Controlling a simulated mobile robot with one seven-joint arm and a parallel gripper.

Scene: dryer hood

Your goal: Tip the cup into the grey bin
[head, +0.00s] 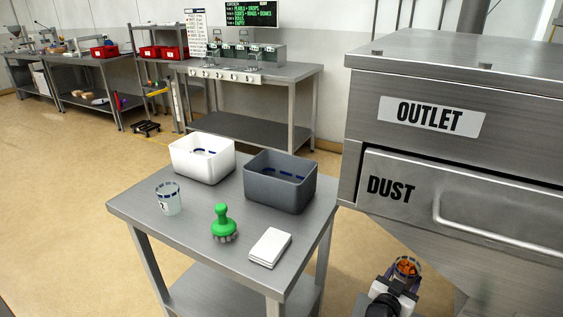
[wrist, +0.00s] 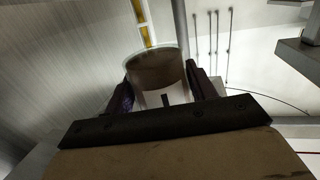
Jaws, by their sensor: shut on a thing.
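My gripper (head: 402,282) is at the lower right of the head view, below the dust drawer and to the right of the table. It is shut on a cup (head: 407,266) with orange-red pieces inside, and the cup looks roughly upright. In the wrist view the cup (wrist: 158,72) sits between the two dark fingers, and its contents are hard to make out there. The grey bin (head: 280,183) stands at the back right of the small steel table (head: 190,237). Its visible inside looks empty apart from a dark blue mark. The gripper and cup are well apart from the bin.
On the table are a white bin (head: 202,158), a clear cup (head: 168,198), a green-handled brush (head: 223,223) and a white stack of cloths or cards (head: 270,247). A steel cabinet marked OUTLET and a DUST drawer (head: 460,205) with a protruding handle stand close to my gripper.

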